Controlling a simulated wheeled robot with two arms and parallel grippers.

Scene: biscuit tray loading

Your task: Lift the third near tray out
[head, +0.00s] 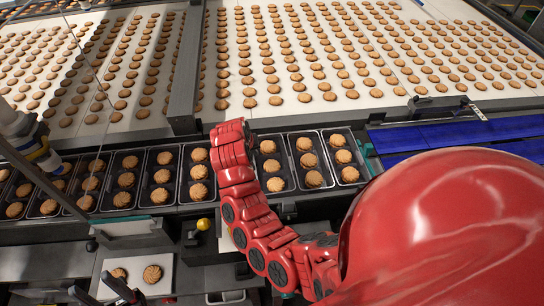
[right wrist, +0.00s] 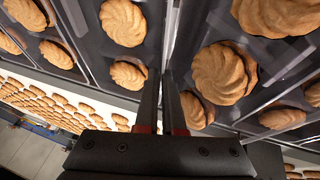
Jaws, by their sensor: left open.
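A row of dark trays (head: 179,180), each with a line of round ridged biscuits, runs across the head view; I cannot tell which is the third near tray. My right arm covers part of the row, and its gripper is hidden in the head view. In the right wrist view, the right gripper's dark fingers (right wrist: 161,88) are close together over the adjoining walls of two trays. Whether they clasp a rim is unclear. My left gripper (head: 98,289) is open at the lower left, in front of a white pad (head: 160,287) bearing two biscuits.
White conveyor belts (head: 215,60) full of biscuits lie behind the trays, split by a grey divider (head: 186,70). A blue slatted surface (head: 450,133) is at the right. A yellow knob (head: 203,224) stands before the row.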

